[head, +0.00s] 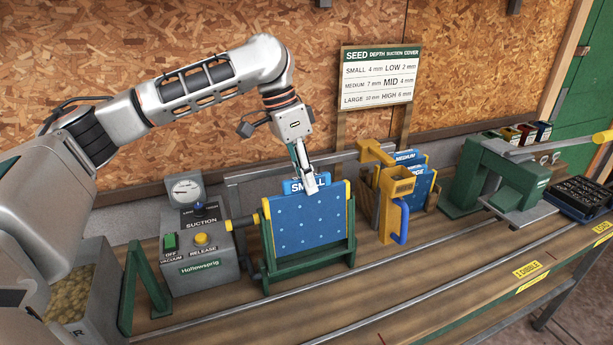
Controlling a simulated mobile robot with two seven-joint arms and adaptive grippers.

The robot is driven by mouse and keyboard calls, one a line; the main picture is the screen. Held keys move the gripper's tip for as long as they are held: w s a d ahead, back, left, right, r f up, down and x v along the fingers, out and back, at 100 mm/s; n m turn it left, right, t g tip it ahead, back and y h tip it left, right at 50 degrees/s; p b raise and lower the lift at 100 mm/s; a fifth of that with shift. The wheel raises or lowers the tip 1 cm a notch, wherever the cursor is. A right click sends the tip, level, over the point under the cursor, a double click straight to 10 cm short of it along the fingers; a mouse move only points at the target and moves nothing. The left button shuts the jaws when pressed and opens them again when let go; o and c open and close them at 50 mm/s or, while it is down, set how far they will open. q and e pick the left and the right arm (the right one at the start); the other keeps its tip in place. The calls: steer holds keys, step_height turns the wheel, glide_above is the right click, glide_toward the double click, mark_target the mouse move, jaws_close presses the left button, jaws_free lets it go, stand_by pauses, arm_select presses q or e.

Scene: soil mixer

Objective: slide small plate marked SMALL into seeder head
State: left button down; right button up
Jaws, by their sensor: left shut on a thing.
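The small plate (310,222) is blue with pale dots, and its top tab reads SMALL. It stands upright between the green side posts of the seeder head (311,268). How far down it sits in the head cannot be told. My left gripper (311,188) comes down from above and is shut on the plate's top tab, covering part of the lettering. My right gripper is not in view.
The grey suction box (200,238) with gauge and buttons stands left of the head. A yellow stand with a blue handle (401,222) and a rack of blue plates (420,178) are to the right. A green press (497,176) stands farther right. The front of the bench (420,290) is clear.

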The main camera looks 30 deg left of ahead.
arm_select(q)
steer(key=shift+f, duration=0.1)
steer(key=shift+d+f, duration=0.1)
steer(key=shift+f, duration=0.25)
stand_by(0.4)
steer(key=c, duration=1.6)
jaws_free()
steer(key=shift+r, duration=0.1)
steer(key=shift+v, duration=3.65)
